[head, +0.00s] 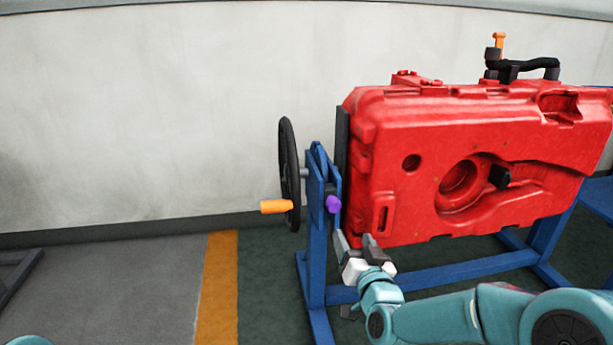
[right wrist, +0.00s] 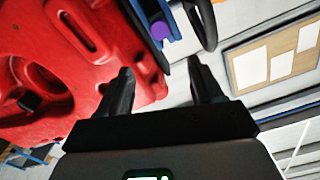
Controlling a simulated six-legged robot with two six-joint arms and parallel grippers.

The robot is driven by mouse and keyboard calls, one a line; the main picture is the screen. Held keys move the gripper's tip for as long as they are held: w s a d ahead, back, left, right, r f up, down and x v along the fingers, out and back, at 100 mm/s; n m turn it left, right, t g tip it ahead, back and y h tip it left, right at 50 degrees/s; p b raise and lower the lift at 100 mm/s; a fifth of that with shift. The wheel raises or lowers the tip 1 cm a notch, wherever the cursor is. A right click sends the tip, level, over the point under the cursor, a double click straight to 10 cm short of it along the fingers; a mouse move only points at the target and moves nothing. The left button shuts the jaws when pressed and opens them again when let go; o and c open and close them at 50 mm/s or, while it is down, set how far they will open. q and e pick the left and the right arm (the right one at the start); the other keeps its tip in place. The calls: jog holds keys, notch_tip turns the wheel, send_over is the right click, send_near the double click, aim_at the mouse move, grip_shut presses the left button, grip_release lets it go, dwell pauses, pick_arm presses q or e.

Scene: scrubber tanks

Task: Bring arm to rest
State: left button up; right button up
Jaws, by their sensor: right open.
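My right gripper (head: 357,243) is open and empty in the head view, just below the lower left corner of the red tank (head: 400,200). The red tank is mounted on a blue stand (head: 317,230) and also fills the left of the right wrist view (right wrist: 50,60). I cannot tell whether the gripper touches the tank or the stand. My left gripper is not in view.
A black handwheel (head: 288,165) with an orange handle (head: 276,207) is at the stand's left end. A purple knob (head: 333,204) sits on the stand and shows in the right wrist view (right wrist: 159,30). A notice board (right wrist: 270,60) hangs on the wall.

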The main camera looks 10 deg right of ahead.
notch_tip(320, 180, up, 5)
jog(key=d+g+p, duration=0.1)
jog(key=g+p, duration=0.1)
jog(key=p, duration=0.9)
pick_arm(q)
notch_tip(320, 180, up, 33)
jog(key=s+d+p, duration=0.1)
jog(key=p, duration=2)
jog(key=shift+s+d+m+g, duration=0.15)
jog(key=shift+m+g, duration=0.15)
pick_arm(e)
jog(key=s+a+f+g+y, duration=0.1)
jog(key=s+g, duration=0.4)
jog(key=s, duration=0.6)
jog(key=s+a+f+g+y, duration=0.1)
jog(key=s+a+f+g, duration=0.2)
jog(key=s, duration=0.8)
jog(key=s+a+f+n+g+y, duration=0.1)
jog(key=s+a+f+g, duration=0.1)
jog(key=s+f+g, duration=0.2)
jog(key=s+g, duration=0.3)
jog(key=s, duration=0.5)
jog(key=shift+a+f+g, duration=0.3)
jog(key=shift+a, duration=0.1)
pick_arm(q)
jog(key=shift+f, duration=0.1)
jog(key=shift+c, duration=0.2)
pick_arm(e)
jog(key=shift+c, duration=0.3)
